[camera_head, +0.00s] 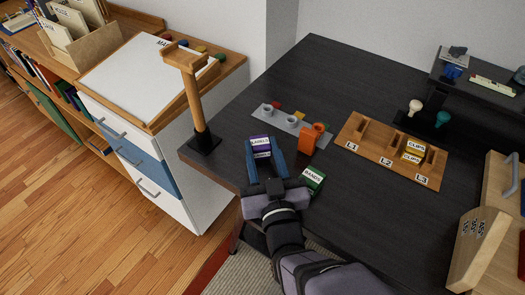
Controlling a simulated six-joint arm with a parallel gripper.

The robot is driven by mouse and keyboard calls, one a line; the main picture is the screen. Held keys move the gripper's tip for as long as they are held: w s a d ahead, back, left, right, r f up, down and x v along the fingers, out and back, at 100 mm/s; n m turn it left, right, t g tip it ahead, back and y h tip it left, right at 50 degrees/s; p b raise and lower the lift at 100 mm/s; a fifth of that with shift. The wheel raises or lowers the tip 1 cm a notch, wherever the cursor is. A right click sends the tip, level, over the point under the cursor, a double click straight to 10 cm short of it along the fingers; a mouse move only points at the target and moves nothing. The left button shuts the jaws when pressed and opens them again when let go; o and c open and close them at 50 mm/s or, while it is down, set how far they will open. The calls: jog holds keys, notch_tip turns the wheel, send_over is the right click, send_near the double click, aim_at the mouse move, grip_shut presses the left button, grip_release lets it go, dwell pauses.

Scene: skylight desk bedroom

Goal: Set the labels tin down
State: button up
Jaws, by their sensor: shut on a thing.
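The labels tin (261,142) is purple with a white label. It sits between the two blue fingers of my gripper (266,162), which is shut on it over the near left part of the dark desk. I cannot tell whether its underside touches the desk. A wooden rack (366,142) with lanes marked L1, L2 and L3 stands to the right. Yellow clips tins (412,154) are in the rack toward its right side. A green bands tin (313,179) is just right of my gripper, partly hidden by it.
An orange object (309,139) and a grey strip (283,120) with small cups lie just beyond the tin. A wooden post stand (196,112) rises at the desk's left corner. A wooden box (484,222) is at the right. The desk's far middle is clear.

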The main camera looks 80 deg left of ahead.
jog(key=shift+f, duration=0.35)
jog(key=shift+f, duration=0.15)
jog(key=o, duration=1)
jog(key=shift+o, duration=0.2)
jog(key=shift+r, duration=0.2)
jog(key=shift+d+b, duration=0.95)
jog(key=shift+d, duration=2.85)
